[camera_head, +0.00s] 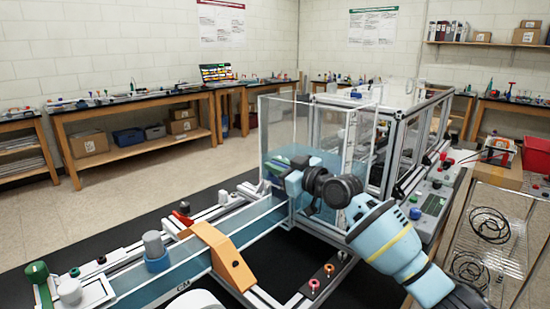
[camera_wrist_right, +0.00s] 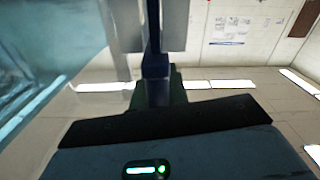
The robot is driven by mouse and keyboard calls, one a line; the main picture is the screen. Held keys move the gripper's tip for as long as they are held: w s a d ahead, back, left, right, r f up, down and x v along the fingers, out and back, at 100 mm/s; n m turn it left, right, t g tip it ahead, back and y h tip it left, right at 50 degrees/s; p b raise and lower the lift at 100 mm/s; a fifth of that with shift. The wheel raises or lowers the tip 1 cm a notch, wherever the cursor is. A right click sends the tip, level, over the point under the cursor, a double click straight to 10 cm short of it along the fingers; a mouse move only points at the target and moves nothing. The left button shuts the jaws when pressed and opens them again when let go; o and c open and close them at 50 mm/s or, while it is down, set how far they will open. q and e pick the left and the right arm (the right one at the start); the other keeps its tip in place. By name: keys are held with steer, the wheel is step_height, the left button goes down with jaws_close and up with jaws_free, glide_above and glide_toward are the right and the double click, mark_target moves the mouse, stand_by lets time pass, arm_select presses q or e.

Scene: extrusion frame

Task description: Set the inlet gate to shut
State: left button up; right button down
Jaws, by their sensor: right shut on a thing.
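A clear-walled water tank (camera_head: 308,121) feeds a long open channel (camera_head: 190,258) that runs toward the lower left. My right gripper (camera_head: 284,168) is at the tank's near left corner, where the channel begins. It is shut on a green handle (camera_head: 277,162), which I take to be the inlet gate's. In the right wrist view a green part (camera_wrist_right: 178,88) shows behind a dark blue finger (camera_wrist_right: 155,80). The gate plate is hidden by the gripper and tank wall, so I cannot tell its position. My left gripper is not in view.
An orange bridge piece (camera_head: 224,255) straddles the channel. A control panel (camera_head: 432,200) is on the right.

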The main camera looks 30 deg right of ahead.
steer(key=shift+f, duration=0.8)
steer(key=shift+r, duration=0.1)
steer(key=c, duration=1.6)
jaws_free()
steer(key=shift+d, duration=0.1)
steer(key=shift+o, duration=1)
steer(key=shift+r, duration=0.1)
steer(key=v, duration=0.7)
steer(key=shift+s, duration=0.4)
steer(key=shift+d, duration=0.1)
